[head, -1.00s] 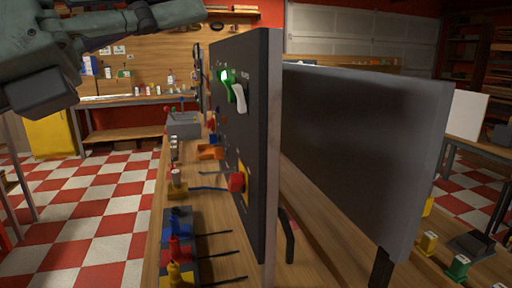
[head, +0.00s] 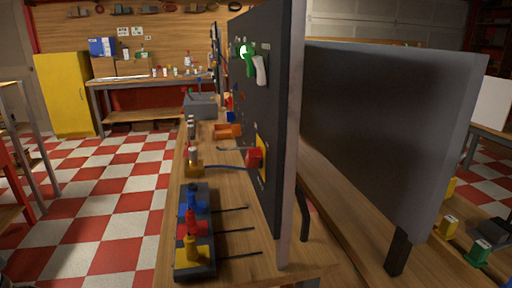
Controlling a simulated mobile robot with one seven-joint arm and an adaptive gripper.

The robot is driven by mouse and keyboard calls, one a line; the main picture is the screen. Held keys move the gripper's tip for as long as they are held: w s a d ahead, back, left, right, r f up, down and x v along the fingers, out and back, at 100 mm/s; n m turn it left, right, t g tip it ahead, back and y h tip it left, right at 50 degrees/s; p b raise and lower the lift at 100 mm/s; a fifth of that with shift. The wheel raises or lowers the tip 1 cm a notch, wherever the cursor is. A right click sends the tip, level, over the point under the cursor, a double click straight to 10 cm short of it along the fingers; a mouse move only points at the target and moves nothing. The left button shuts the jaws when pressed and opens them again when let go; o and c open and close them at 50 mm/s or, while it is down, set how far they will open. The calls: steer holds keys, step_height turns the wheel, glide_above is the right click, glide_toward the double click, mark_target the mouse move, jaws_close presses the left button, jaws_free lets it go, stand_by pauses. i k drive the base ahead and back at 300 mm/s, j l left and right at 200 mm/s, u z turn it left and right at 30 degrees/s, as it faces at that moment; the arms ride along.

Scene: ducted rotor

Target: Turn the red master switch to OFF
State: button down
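A red knob on a yellow plate, which looks like the red master switch (head: 254,158), sticks out from the left face of the dark upright panel (head: 268,105). I see it nearly edge-on, so its position and any ON or OFF marking cannot be read. Above it on the same panel are a lit green lamp (head: 245,51) and a lever with a green base and a pale handle (head: 259,70). My gripper is not in view.
The panel stands on a wooden bench (head: 222,268). A block with blue, red and yellow plugs (head: 192,232) and an orange part (head: 227,131) lie before it. A large grey board (head: 385,120) stands to the right. Checkered floor on the left is open.

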mark_target(254, 158)
steer(key=j, duration=0.85)
steer(key=k+j+z, duration=0.15)
steer(key=j, duration=0.7)
steer(key=i, duration=0.05)
